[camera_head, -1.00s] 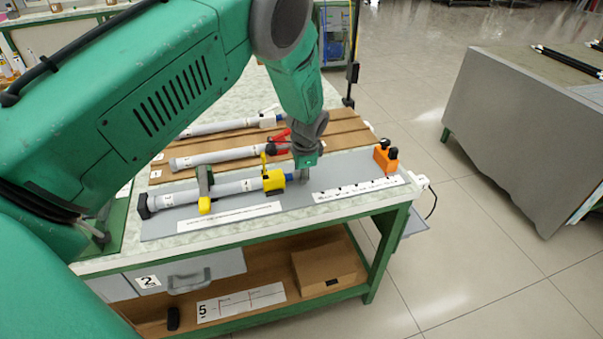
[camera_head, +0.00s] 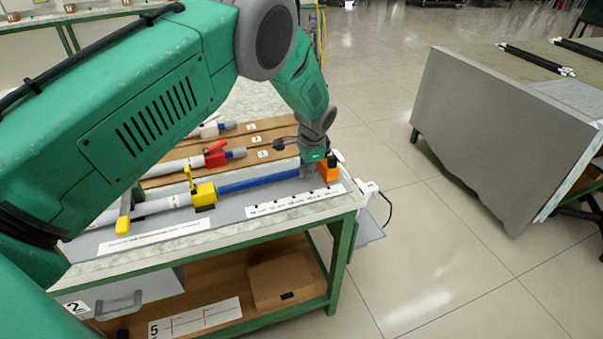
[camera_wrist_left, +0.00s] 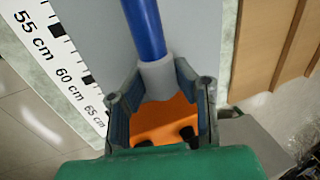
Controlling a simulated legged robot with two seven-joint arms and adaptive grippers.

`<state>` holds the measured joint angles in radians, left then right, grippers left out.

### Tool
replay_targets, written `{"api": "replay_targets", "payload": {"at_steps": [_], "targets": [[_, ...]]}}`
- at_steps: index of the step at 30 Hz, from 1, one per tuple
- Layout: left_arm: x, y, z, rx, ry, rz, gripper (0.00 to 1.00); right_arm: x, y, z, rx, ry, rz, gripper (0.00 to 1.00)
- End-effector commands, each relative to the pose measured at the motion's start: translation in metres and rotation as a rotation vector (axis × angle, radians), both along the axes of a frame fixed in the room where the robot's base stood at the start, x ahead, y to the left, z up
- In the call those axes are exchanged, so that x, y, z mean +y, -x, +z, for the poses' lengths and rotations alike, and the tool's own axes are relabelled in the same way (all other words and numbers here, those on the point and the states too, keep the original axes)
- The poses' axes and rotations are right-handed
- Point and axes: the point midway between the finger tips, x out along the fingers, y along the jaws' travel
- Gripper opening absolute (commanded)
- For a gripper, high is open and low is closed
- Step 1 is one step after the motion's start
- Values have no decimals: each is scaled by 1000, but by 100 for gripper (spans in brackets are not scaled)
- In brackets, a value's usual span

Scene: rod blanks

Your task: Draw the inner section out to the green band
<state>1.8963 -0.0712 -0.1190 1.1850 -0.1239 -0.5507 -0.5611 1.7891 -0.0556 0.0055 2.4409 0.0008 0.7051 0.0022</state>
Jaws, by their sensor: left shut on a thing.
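The white outer tube (camera_head: 160,206) lies along the grey board, with a yellow collar (camera_head: 205,195) at its right end. The blue inner section (camera_head: 258,183) sticks out of the collar to the right, with a long bare length showing. My left gripper (camera_head: 309,171) is at its far end. In the left wrist view, the fingers (camera_wrist_left: 160,95) are shut around the grey end piece (camera_wrist_left: 158,74) of the blue inner section (camera_wrist_left: 145,28). No green band shows on the visible blue length.
A printed scale (camera_head: 295,201) runs along the board's front. An orange block (camera_head: 333,171) stands close beyond my left gripper; it also shows in the left wrist view (camera_wrist_left: 160,121). Other tubes lie behind on brown boards (camera_head: 265,155). A yellow-handled clamp (camera_head: 123,217) stands at left.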

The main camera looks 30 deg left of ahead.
Motion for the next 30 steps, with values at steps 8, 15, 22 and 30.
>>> {"api": "replay_targets", "payload": {"at_steps": [8,15,22,30], "targets": [[-4,-4,1,-2,-8,-10,0,-1,0,-1,0,1,-1,31],[-3,-3,1,-3,-5,-8,47,-1,0,-1,0,1,-1,31],[-3,-3,1,-2,-7,-7,47,0,0,-1,0,1,-1,31],[-6,-1,20,-3,-7,-7,47,-1,3,0,-4,0,-1,31]]}}
